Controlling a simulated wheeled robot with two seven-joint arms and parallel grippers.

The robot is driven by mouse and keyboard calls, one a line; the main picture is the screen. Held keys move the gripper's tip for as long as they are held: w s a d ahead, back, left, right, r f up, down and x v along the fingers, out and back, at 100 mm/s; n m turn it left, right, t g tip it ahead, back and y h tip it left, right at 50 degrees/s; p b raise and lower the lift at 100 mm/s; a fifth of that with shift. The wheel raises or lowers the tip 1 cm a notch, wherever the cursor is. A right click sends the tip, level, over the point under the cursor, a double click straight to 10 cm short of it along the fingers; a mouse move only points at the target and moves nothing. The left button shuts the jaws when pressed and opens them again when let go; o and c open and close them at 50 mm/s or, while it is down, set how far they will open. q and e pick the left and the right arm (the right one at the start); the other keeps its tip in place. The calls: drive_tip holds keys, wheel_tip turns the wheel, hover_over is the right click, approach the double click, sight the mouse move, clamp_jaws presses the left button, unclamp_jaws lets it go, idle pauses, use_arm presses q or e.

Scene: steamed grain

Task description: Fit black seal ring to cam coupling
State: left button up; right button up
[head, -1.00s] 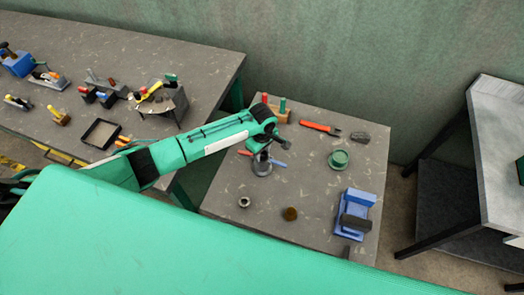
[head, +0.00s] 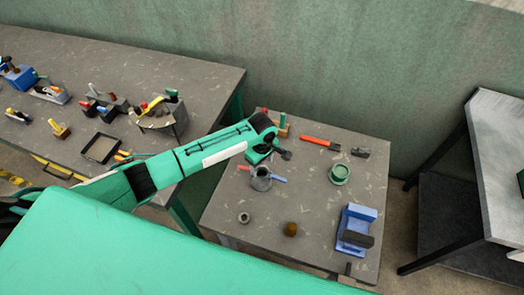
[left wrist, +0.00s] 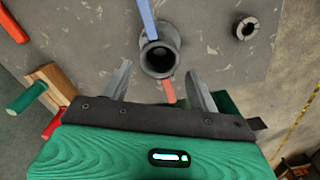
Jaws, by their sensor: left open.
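The grey cylindrical cam coupling (head: 261,182) stands on the small table, with a blue lever and a red lever at opposite sides. In the left wrist view the coupling (left wrist: 160,58) shows its open dark bore, facing the camera. My left gripper (head: 272,155) is above and just behind the coupling, open. In the left wrist view its two fingers (left wrist: 158,70) are spread on either side of the red lever, with nothing held between them. I cannot make out a black seal ring for sure. My right gripper is not in view.
The small table also holds a grey slotted collar (head: 244,218), a brown round piece (head: 290,229), a green flanged part (head: 339,174), a blue fixture (head: 356,230), red-handled pliers (head: 320,142) and a wooden block with pegs (head: 280,128). A cluttered bench (head: 205,75) is at left.

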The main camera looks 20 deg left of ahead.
sight(262, 175)
use_arm(q)
wheel_tip(262, 175, up, 12)
drive_tip(key=b, duration=0.3)
drive_tip(key=shift+f, duration=0.2)
idle(0.3)
